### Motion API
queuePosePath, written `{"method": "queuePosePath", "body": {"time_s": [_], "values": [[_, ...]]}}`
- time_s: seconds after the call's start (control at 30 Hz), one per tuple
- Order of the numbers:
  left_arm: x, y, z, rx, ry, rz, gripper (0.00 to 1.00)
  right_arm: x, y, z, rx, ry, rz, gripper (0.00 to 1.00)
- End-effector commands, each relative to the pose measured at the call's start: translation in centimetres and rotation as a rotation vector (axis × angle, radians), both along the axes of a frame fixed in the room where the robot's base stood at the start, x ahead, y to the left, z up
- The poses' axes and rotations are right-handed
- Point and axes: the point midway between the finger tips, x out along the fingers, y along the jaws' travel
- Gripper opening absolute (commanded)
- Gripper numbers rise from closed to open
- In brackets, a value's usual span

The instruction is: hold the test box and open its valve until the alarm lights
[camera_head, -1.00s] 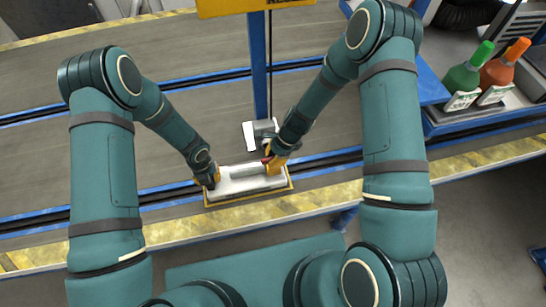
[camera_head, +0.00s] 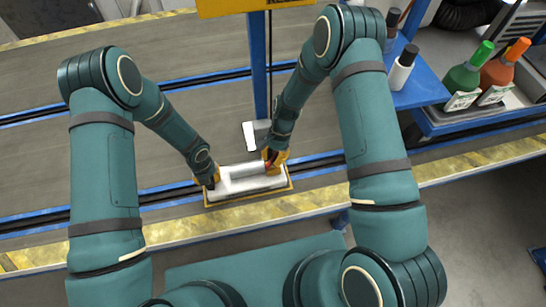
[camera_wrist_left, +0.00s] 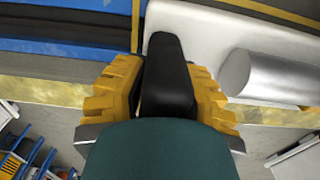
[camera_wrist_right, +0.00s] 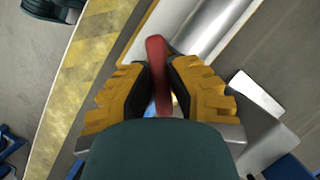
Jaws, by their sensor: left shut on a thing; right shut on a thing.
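The test box (camera_head: 240,190) is a white box with a grey cylinder along its top. It lies on a yellow-edged plate on the bench's front side. My left gripper (camera_head: 208,180) is shut at the box's left end, on a black handle-like part (camera_wrist_left: 165,75). The cylinder (camera_wrist_left: 262,75) shows to its right in the left wrist view. My right gripper (camera_head: 272,163) is at the box's right end. In the right wrist view its fingers are shut on the red valve lever (camera_wrist_right: 159,75). No lit alarm can be made out.
A blue post (camera_head: 258,70) rises behind the box, with a small white-and-grey device (camera_head: 254,134) at its foot. Several bottles, including a green one (camera_head: 467,72) and an orange one (camera_head: 505,66), stand at the right. The bench left of the box is clear.

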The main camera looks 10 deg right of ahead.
Motion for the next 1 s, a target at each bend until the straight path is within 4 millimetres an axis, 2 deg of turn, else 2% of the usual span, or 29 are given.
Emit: {"method": "queuePosePath", "body": {"time_s": [0.5, 0.7, 1.0], "values": [[-0.21, 0.00, -0.18, 0.000, 0.005, 0.000, 0.00, -0.22, 0.08, -0.17, 0.000, 0.005, 0.447, 0.00], [-0.21, 0.00, -0.18, 0.000, 0.005, 0.000, 0.00, -0.22, 0.07, -0.17, 0.000, 0.005, 0.554, 0.00], [-0.19, 0.01, -0.18, 0.001, 0.004, 0.000, 0.00, -0.20, 0.03, -0.15, 0.001, 0.005, 0.624, 0.00]]}}
